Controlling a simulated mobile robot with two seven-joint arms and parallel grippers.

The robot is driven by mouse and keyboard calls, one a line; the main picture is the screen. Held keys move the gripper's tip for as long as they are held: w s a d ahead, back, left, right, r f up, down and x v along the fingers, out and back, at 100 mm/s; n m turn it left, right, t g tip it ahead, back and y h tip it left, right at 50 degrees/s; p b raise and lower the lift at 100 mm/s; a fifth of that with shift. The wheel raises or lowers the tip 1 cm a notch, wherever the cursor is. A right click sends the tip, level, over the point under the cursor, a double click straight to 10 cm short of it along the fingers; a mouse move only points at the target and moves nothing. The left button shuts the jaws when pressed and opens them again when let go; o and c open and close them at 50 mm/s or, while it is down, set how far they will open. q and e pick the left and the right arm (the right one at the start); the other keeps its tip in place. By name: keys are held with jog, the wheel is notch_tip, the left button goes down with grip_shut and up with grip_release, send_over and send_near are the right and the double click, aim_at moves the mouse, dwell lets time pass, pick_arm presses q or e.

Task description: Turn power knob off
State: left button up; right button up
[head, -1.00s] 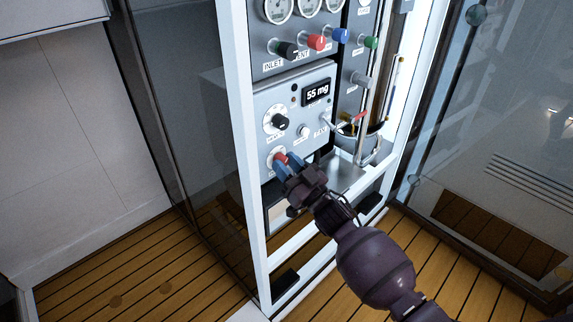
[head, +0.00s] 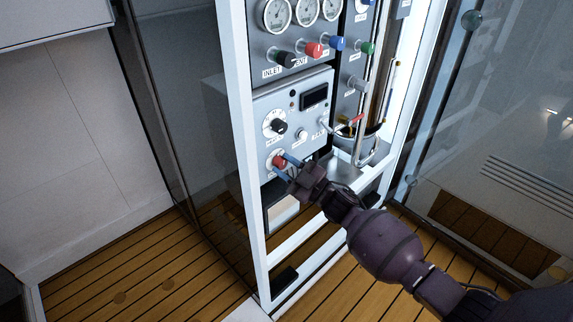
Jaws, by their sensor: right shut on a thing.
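The red power knob (head: 279,161) sits low on the grey control panel (head: 262,110), with a pale plate behind it. My right gripper (head: 283,165) reaches in from the lower right, its blue fingertips shut on the red knob. The fingers hide part of the knob, and its pointer mark is too small to read. The small display (head: 314,96) on the panel is dark. My left gripper is not in view.
A black knob (head: 279,127) on a white dial and a small white knob (head: 302,136) sit above the red knob. Green, red and blue valve knobs and round gauges (head: 276,12) are higher up. A white frame post (head: 240,130) stands close on the left.

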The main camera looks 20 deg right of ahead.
jog(key=n, duration=0.1)
jog(key=n+g, duration=0.1)
jog(key=n, duration=0.1)
jog(key=n+g+p, duration=0.1)
jog(key=n, duration=0.1)
jog(key=shift+r+y, duration=0.3)
jog(key=shift+y, duration=0.1)
jog(key=shift+d+n+g+p, duration=0.1)
jog(key=shift+n+g+p, duration=0.3)
jog(key=shift+n, duration=0.6)
jog(key=n+g+p, duration=0.1)
jog(key=n, duration=0.2)
jog(key=shift+n+g+p, duration=0.3)
jog(key=shift+n+g, duration=0.1)
jog(key=shift+n, duration=0.5)
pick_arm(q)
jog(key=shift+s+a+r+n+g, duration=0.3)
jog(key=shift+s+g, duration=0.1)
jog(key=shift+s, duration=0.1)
pick_arm(e)
jog(key=shift+n+h, duration=0.3)
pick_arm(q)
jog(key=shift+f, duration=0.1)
pick_arm(e)
jog(key=shift+f, duration=0.1)
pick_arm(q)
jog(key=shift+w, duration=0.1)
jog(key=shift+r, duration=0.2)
pick_arm(e)
jog(key=o, duration=0.9)
